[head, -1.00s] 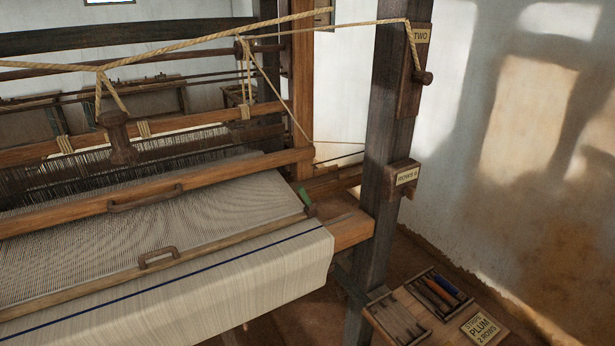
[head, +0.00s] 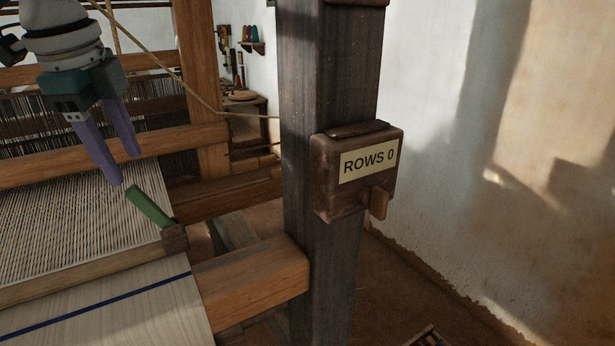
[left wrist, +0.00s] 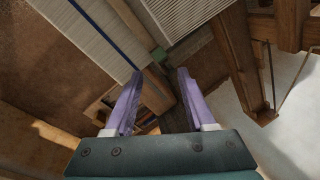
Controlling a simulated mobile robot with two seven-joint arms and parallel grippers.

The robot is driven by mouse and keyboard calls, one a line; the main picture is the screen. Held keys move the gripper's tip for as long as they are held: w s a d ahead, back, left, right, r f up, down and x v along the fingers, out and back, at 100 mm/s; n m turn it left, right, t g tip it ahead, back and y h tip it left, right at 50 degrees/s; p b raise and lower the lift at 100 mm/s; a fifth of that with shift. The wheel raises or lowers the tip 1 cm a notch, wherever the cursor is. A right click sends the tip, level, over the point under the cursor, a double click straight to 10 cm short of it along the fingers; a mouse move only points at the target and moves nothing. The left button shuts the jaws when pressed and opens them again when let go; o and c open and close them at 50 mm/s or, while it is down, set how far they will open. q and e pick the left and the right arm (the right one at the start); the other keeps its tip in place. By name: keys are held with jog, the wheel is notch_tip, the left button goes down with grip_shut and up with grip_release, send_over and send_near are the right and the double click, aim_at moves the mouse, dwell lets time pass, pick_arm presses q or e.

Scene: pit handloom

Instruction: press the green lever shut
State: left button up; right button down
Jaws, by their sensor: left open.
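The green lever (head: 150,208) is a short bar on a small dark wooden block (head: 174,239). The block sits at the right end of the wooden bar (head: 80,272) across the cloth. The lever is tilted, its free end raised toward the upper left. My left gripper (head: 127,168), with purple fingers, is open and empty, just above the lever's raised end; the two look slightly apart. In the left wrist view a small piece of the lever (left wrist: 158,54) shows just beyond the gap between the open fingertips (left wrist: 160,74). My right gripper is not in view.
A dark loom post (head: 325,260) with a "ROWS 0" box (head: 355,170) stands right of the lever. A wooden beam end (head: 250,285) juts out between cloth and post. The white cloth (head: 130,310) with a blue stripe lies in front. A cord (head: 200,97) slants behind the gripper.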

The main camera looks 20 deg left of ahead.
aim_at(137, 190)
pick_arm(q)
jog(key=p+x, duration=0.1)
jog(key=x, duration=0.7)
jog(key=shift+s+a+f, duration=0.1)
jog(key=shift+f, duration=0.2)
jog(key=shift+w+a+f, duration=0.1)
jog(key=shift+w+f, duration=0.15)
jog(key=shift+f, duration=0.35)
jog(key=shift+c, duration=0.3)
grip_shut()
